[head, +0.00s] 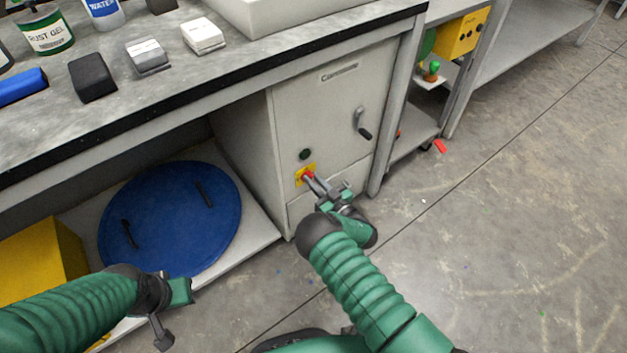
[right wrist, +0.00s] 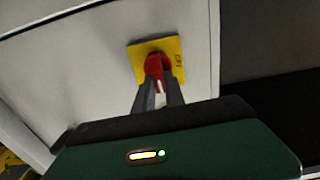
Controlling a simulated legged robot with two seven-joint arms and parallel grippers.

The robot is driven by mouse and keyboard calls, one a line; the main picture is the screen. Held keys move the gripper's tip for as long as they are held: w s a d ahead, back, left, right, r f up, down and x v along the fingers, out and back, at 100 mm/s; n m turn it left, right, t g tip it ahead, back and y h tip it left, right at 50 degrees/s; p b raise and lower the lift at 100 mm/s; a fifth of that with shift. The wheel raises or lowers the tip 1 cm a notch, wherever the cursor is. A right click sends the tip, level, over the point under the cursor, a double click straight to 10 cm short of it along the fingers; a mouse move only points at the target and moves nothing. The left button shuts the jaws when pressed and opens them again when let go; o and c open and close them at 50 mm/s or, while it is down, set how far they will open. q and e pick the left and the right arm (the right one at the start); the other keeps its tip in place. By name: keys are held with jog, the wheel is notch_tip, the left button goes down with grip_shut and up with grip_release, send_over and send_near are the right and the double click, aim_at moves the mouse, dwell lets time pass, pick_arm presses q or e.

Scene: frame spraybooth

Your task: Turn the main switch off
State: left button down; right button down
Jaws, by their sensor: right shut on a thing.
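The main switch is a red knob on a yellow plate (head: 298,177) on the front of a grey cabinet (head: 335,110) under the bench. In the right wrist view the red knob (right wrist: 157,64) stands in front of its yellow plate (right wrist: 176,57). My right gripper (head: 309,178) is at the switch, and its two fingers (right wrist: 158,88) are closed on the red knob's sides. The fingers cover part of the knob. My left gripper (head: 175,310) is low at the left, away from the cabinet; its finger opening does not show clearly.
A dark round button (head: 305,154) sits just above the switch, and a crank handle (head: 363,124) is on the cabinet at the right. A blue round lid (head: 168,222) and a yellow box (head: 40,262) are under the bench. The floor at the right is mostly clear.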

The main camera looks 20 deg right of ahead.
jog(key=n, duration=0.6)
jog(key=a+f+n+p, duration=0.1)
jog(key=n, duration=0.4)
jog(key=f+n+p, duration=0.1)
jog(key=n, duration=0.5)
jog(key=shift+s+a+n, duration=0.3)
jog(key=shift+s, duration=0.1)
jog(key=shift+f, duration=0.1)
jog(key=c, duration=1.4)
grip_release()
jog(key=shift+r, duration=0.2)
